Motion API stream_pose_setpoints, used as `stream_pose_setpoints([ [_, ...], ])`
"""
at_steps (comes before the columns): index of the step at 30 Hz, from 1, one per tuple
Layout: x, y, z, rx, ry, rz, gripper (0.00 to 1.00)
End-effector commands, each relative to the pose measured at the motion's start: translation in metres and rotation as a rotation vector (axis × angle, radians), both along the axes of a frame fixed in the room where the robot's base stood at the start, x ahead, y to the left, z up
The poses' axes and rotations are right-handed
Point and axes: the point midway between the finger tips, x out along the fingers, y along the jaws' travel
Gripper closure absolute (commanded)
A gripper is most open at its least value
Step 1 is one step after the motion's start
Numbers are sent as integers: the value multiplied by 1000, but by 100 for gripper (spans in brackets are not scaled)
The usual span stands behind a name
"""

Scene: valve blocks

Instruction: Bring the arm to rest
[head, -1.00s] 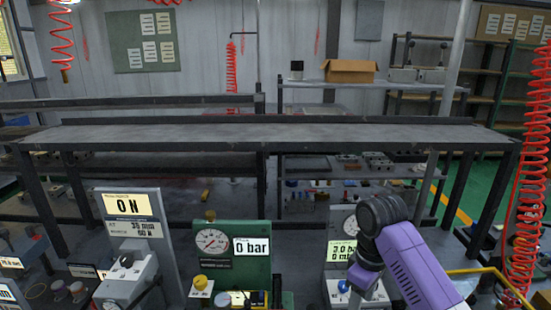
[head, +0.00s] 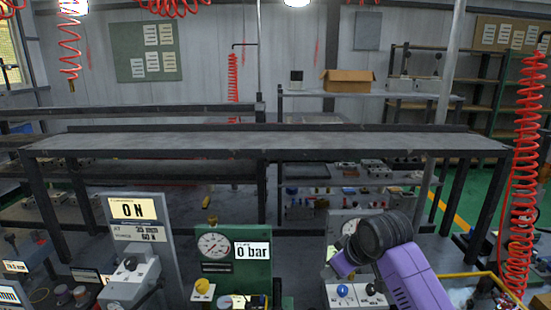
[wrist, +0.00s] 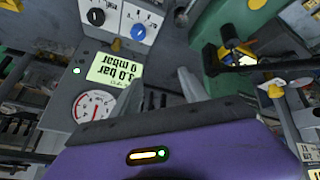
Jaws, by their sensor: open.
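My arm shows at the lower right of the head view as a purple link with a black joint (head: 385,233). My gripper (wrist: 160,92) is in the wrist view, with two grey fingers apart and nothing seen between them. Beyond the fingers is a grey valve panel with a round gauge (wrist: 94,106), a lit display (wrist: 116,66) reading 3.0 bar and 0 mbar, a blue knob (wrist: 138,32) and a black knob (wrist: 96,16). In the head view my arm partly covers this panel. The fingertips cannot be made out there.
A green gauge panel (head: 245,258) reading 0 bar and a grey panel (head: 128,228) reading 0 N stand left of my arm. A long grey bench (head: 270,142) lies behind. A red coiled hose (head: 519,200) hangs at the right.

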Motion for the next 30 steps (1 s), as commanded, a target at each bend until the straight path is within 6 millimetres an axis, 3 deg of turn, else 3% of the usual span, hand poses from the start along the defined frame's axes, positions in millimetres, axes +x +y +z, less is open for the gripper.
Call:
stream_pose_setpoints([
  [7,-2,43,-2,236,-293,-76,48],
  [14,-45,57,-6,446,-528,-191,48],
  [23,-141,37,-17,602,-742,-352,48],
  [30,-235,10,-22,637,-861,-454,48],
])
